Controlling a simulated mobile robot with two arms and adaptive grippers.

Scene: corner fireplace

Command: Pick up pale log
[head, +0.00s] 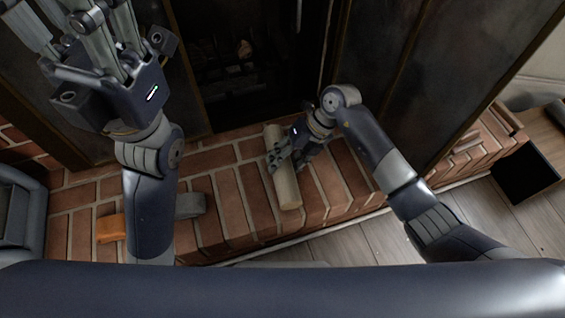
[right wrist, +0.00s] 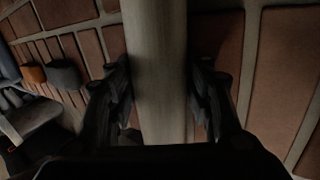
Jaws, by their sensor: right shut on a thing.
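The pale log (head: 287,187) lies on the brick hearth in the head view, one end toward the firebox and the other toward the hearth's front edge. My right gripper (head: 278,165) is on the log's middle, shut on it. In the right wrist view the log (right wrist: 158,70) runs between the two fingers of my right gripper (right wrist: 160,105), one on each side. I cannot tell whether the log touches the bricks. My left gripper (head: 95,35) is raised at the upper left of the head view, with its fingers pointing up and away from the log; its opening is unclear.
The brick hearth (head: 233,190) spreads around the log. An orange block (head: 111,228) and a grey object (head: 190,205) lie on it at the left. The dark firebox opening (head: 235,75) is behind. A dark square thing (head: 526,173) is on the wooden floor at the right.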

